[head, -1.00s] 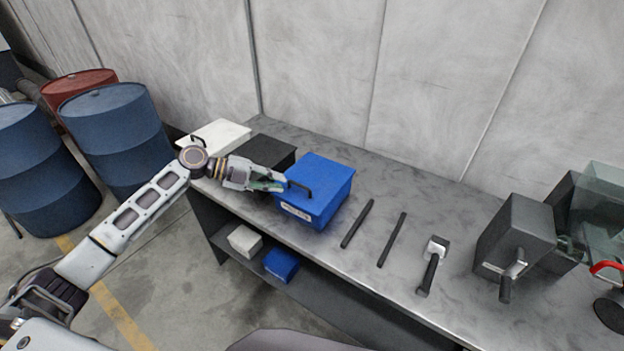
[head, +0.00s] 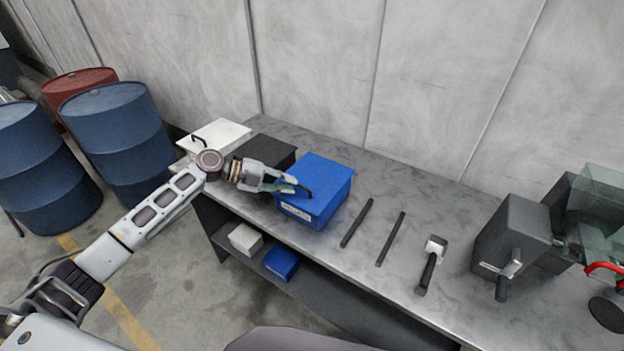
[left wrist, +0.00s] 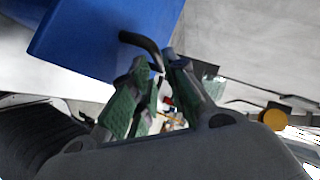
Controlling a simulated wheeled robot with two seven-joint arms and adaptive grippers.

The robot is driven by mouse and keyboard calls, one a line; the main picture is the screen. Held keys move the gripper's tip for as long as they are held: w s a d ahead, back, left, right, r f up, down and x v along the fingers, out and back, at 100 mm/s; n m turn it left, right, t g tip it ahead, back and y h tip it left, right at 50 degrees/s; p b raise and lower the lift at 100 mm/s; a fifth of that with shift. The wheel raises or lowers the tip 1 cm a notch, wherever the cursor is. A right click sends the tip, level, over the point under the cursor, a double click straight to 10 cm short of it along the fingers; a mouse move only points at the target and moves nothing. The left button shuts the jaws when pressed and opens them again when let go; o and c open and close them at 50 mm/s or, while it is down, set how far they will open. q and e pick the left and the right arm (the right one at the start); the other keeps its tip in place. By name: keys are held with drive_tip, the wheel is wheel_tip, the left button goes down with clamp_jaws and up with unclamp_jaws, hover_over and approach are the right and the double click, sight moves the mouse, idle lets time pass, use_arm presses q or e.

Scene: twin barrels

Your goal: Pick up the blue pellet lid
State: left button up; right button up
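The blue pellet lid (head: 325,174) is the top of a blue box that stands on the grey workbench, with a pale label on its front. A black bar handle (head: 304,190) lies on the lid's left part; it also shows in the left wrist view (left wrist: 142,43). My left gripper (head: 291,185) is at this handle, its green-padded fingers on either side of it. A gap shows between the fingers, and they look open. I cannot tell whether a finger touches the handle; the gripper hides part of it. My right gripper is not in view.
A black box (head: 264,150) and a white box (head: 222,132) stand left of the blue one. Two dark rods (head: 357,223), a hammer-like tool (head: 431,264) and a grey machine (head: 511,243) are to the right. Barrels (head: 116,140) stand at the left.

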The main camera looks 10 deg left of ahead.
use_arm(q)
drive_tip(key=shift+w+d, duration=0.3)
drive_tip(key=shift+p+x, duration=0.45)
drive_tip(key=shift+x, duration=0.65)
drive_tip(key=shift+s+f, duration=0.1)
clamp_jaws()
